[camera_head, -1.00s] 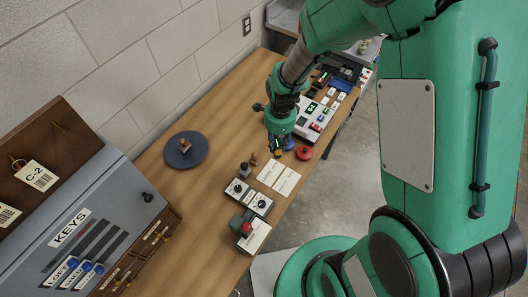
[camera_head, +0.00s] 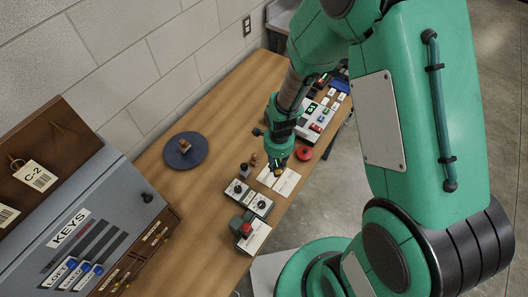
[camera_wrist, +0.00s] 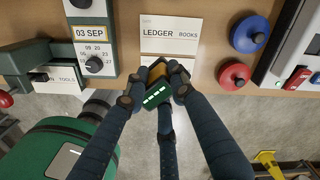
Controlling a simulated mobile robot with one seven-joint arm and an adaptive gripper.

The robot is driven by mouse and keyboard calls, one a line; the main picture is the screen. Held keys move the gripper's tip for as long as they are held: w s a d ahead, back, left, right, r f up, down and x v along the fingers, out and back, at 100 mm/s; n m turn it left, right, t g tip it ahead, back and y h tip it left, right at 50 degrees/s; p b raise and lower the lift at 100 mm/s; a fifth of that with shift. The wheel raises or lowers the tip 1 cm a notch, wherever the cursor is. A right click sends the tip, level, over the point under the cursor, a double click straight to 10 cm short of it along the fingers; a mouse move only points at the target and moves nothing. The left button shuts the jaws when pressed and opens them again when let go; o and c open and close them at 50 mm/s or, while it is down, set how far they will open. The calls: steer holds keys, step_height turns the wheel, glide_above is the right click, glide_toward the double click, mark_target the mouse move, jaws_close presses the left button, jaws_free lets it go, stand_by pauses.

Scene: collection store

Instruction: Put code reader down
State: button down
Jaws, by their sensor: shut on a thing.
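My gripper (camera_head: 279,171) is shut on the code reader (camera_wrist: 158,92), a small dark green block with lit green marks and an orange-yellow part. In the wrist view my fingers (camera_wrist: 163,84) close around it. It is over the near edge of the white ledger cards (camera_wrist: 171,35) in that view. Whether it touches the cards or the table I cannot tell. In the head view the reader is small and partly hidden by my gripper, above the cards (camera_head: 287,184) on the wooden table (camera_head: 225,110).
A red disc (camera_wrist: 234,76) and a blue disc (camera_wrist: 250,34) lie right of the cards. A dial box with a date (camera_wrist: 95,60) stands left of them. A round dark mat (camera_head: 173,160) holds a wooden stamp. A key cabinet (camera_head: 95,215) is at the left.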

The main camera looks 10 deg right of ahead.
steer(key=shift+f, duration=1.35)
steer(key=w+a+f+b, duration=0.1)
steer(key=w+a, duration=0.1)
steer(key=w, duration=1.4)
steer(key=shift+f, duration=0.25)
steer(key=shift+f+b, duration=0.35)
steer(key=shift+f, duration=1.4)
steer(key=shift+f, duration=0.15)
steer(key=c, duration=1.5)
jaws_free()
steer(key=shift+o, duration=0.2)
